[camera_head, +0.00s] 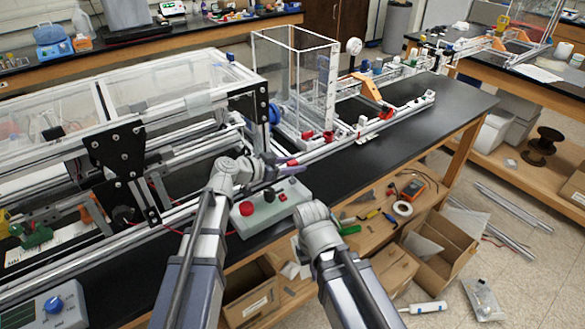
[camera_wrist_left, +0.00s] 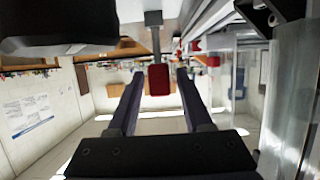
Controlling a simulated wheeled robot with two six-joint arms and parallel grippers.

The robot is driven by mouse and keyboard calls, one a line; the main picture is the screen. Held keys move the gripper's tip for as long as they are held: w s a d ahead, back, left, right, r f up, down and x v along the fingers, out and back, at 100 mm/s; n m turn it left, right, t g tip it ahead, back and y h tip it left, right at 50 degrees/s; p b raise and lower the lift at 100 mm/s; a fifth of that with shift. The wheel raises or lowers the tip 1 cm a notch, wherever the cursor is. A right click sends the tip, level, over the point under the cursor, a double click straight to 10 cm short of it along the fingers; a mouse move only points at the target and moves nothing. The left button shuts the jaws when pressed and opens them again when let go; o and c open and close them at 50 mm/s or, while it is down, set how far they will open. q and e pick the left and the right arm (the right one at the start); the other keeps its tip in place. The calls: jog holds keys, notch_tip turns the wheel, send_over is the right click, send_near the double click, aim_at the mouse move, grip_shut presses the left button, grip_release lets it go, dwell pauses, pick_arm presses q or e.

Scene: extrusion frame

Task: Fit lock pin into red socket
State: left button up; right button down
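My left gripper (camera_head: 288,164) is over the front rail of the frame, just behind the grey control box. Red fittings (camera_head: 308,135) sit on the rail beyond the gripper in the head view.
The control box (camera_head: 270,207) with red buttons stands on the bench edge between my arms. The extrusion frame (camera_head: 125,160) fills the left, and a clear enclosure (camera_head: 295,75) rises behind. The black benchtop (camera_head: 400,137) at right is mostly clear. A tool shelf lies below.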

pick_arm(q)
grip_shut()
jog(key=shift+r, duration=0.15)
pick_arm(e)
jog(key=shift+r, duration=0.15)
